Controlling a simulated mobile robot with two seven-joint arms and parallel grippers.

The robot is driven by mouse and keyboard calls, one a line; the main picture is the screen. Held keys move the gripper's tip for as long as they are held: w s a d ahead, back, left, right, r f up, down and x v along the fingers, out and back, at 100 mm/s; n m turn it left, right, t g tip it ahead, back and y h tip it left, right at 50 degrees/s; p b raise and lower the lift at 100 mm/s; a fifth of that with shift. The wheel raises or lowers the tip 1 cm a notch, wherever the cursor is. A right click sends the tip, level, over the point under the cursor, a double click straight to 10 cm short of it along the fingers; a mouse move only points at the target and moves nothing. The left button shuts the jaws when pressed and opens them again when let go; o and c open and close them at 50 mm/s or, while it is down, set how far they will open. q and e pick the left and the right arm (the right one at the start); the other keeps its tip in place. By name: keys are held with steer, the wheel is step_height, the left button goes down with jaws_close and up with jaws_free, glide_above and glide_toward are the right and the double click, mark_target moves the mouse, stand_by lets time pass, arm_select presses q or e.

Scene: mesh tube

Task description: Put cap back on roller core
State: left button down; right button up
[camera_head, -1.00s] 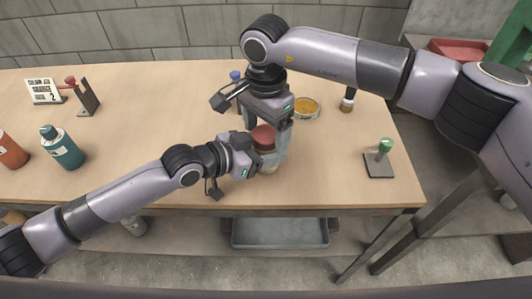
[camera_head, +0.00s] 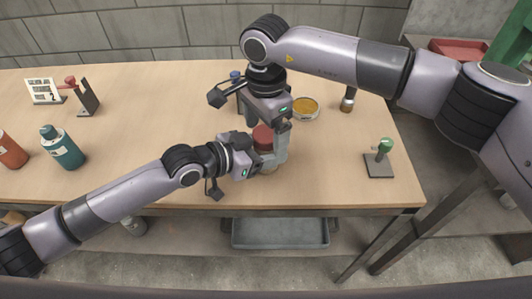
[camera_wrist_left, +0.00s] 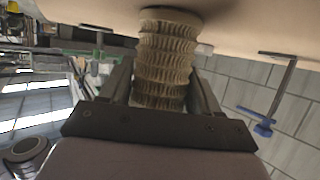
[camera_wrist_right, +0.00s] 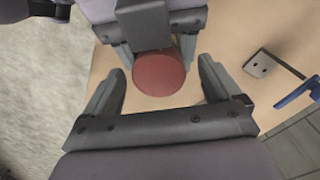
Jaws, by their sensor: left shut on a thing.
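The roller core (camera_wrist_left: 165,60) is a tan, pleated upright tube standing on the table. My left gripper (camera_head: 272,160) is shut around it from the left. In the left wrist view the core lies between both fingers. The dark red round cap (camera_head: 263,138) sits at the core's upper end; it also shows in the right wrist view (camera_wrist_right: 160,76). Whether it is fully seated cannot be told. My right gripper (camera_wrist_right: 162,72) points down above the cap, open, with one finger on each side and gaps to the cap.
A yellow-topped round dish (camera_head: 306,108) and a small dark-capped bottle (camera_head: 348,100) stand behind. A green-topped stand (camera_head: 381,160) is near the right edge. A teal bottle (camera_head: 63,150), an orange bottle (camera_head: 10,152) and a sign (camera_head: 43,91) are at left. The left-middle table is clear.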

step_height(320, 180, up, 12)
stand_by(0.6)
arm_select(q)
steer(key=shift+c, duration=0.8)
jaws_free()
steer(key=shift+v, duration=3.6)
steer(key=shift+a, duration=0.1)
arm_select(e)
steer(key=shift+s, duration=0.1)
